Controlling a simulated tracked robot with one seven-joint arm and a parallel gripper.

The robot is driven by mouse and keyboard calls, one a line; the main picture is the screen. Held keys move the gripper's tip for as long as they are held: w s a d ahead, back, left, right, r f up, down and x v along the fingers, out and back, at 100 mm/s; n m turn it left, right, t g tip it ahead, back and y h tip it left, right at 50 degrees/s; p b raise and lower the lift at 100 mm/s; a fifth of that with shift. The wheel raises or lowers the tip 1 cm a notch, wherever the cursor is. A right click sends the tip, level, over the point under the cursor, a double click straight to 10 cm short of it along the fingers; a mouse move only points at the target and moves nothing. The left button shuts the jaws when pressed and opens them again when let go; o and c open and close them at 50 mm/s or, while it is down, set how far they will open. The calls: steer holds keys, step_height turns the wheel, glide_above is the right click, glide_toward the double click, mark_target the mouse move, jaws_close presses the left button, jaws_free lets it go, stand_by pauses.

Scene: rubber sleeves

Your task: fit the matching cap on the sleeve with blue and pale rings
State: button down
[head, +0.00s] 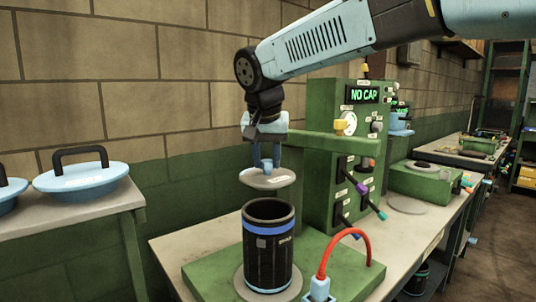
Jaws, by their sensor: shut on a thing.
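The sleeve (267,258) is a black upright cylinder with a blue ring near its top and a thin pale blue line near its base. It stands on a round grey plate on a green base, and its top is open. My gripper (266,166) is shut on the small blue knob of a round pale grey cap (267,180). The cap hangs above the sleeve's open top, roughly over it, with a clear gap between them. The cap looks close to level. Its underside is hidden.
A green control panel (343,190) stands behind and right, with a display (364,94) reading "NO CAP" and several knobs and levers. A red curved hose (345,236) rises right of the sleeve. Light blue lids with dark handles (82,176) lie on the left table.

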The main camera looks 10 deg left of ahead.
mark_target(268, 177)
steer(key=shift+f, duration=3.55)
steer(key=shift+d, duration=0.1)
steer(key=c, duration=0.7)
jaws_free()
steer(key=shift+o, duration=0.2)
steer(key=shift+f, duration=0.1)
